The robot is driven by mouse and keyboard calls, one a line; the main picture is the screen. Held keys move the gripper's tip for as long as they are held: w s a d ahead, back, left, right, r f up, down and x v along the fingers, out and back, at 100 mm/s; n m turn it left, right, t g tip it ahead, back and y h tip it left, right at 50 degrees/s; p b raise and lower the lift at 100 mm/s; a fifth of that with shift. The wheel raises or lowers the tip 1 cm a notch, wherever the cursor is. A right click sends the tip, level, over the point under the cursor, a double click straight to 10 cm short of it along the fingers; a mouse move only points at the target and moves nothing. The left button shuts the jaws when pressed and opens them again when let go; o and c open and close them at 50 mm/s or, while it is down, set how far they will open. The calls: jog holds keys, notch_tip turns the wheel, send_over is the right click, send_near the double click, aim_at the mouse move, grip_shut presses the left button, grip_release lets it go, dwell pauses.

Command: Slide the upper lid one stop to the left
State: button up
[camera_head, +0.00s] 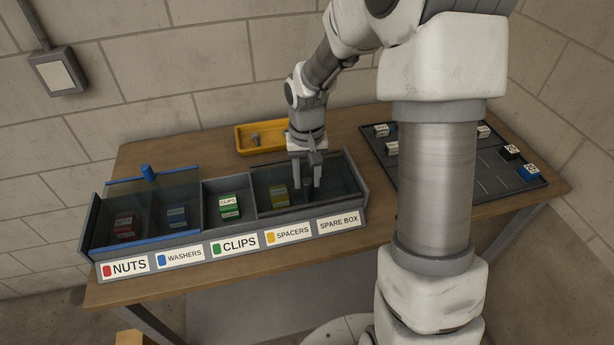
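A long grey box has compartments labelled NUTS, WASHERS, CLIPS, SPACERS and SPARE BOX. A clear lid with blue edges (165,241) and a blue knob (148,172) covers the nuts and washers compartments at the left. A second, dark see-through lid (343,178) covers the spacers and spare box compartments at the right. The clips compartment (212,207) between them is uncovered. I cannot clearly tell which lid runs higher. My gripper (307,184) points down over the right lid, with its fingers apart on either side of a small dark knob. I see no clear contact with the knob.
The box stands on a wooden table (150,297). A yellow tray (246,148) with a small grey part lies behind it. A dark gridded board (475,170) with several small blocks lies at the right, partly hidden by my arm. A brick wall stands behind.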

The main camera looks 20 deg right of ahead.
grip_shut()
dwell(1.1)
